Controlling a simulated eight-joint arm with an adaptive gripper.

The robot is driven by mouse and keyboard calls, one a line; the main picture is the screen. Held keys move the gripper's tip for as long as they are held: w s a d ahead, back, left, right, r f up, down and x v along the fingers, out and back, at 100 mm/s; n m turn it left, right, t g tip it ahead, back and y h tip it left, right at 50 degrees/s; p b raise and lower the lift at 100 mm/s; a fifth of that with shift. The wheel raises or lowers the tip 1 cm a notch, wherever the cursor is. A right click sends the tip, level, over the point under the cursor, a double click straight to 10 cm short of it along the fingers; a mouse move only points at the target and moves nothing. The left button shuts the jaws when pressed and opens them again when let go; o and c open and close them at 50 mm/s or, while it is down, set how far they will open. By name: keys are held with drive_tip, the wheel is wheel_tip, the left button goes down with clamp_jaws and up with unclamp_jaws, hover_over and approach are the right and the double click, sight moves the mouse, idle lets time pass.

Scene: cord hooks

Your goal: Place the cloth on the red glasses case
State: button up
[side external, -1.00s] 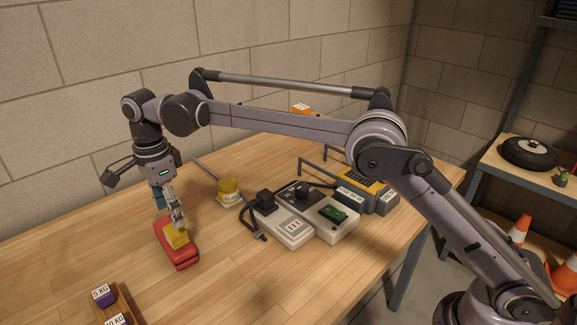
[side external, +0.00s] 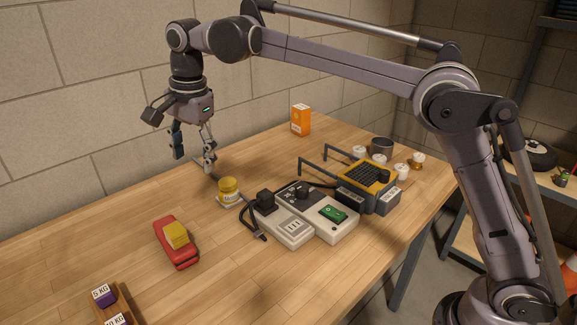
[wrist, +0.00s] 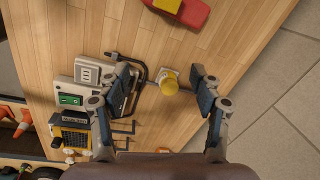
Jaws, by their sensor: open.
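The red glasses case (side external: 178,254) lies on the wooden table at the left. The yellow folded cloth (side external: 175,235) rests on top of the case. In the wrist view the case (wrist: 194,14) and the cloth (wrist: 168,4) show at the top edge, partly cut off. My gripper (side external: 193,164) is open and empty, raised above the table behind the case and apart from it. In the wrist view my gripper's fingers (wrist: 163,78) are spread wide, with nothing between them touching.
A yellow jar (side external: 228,188) stands on a small white base near the table's middle. Grey boxes with a cord (side external: 305,214) and a yellow-grey unit with hooks (side external: 366,184) lie to the right. An orange box (side external: 300,120) stands at the back. Weights (side external: 105,295) sit at the front left.

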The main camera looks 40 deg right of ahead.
drive_tip(key=s+d+r+n+t, duration=0.1)
drive_tip(key=s+d+n+t, duration=0.2)
drive_tip(key=s+d+n, duration=0.6)
drive_tip(key=s+d+f+n+t, duration=0.1)
drive_tip(key=s+d+f+n, duration=0.1)
drive_tip(key=s+d+f, duration=0.3)
drive_tip(key=s+d+f+n+t, duration=0.1)
drive_tip(key=s+d+f+n, duration=0.2)
drive_tip(key=s+d+f, duration=0.3)
drive_tip(key=s, duration=0.5)
drive_tip(key=shift+s+d+f+t+h, duration=0.15)
drive_tip(key=shift+d+t+h, duration=0.15)
drive_tip(key=shift+d+t, duration=0.1)
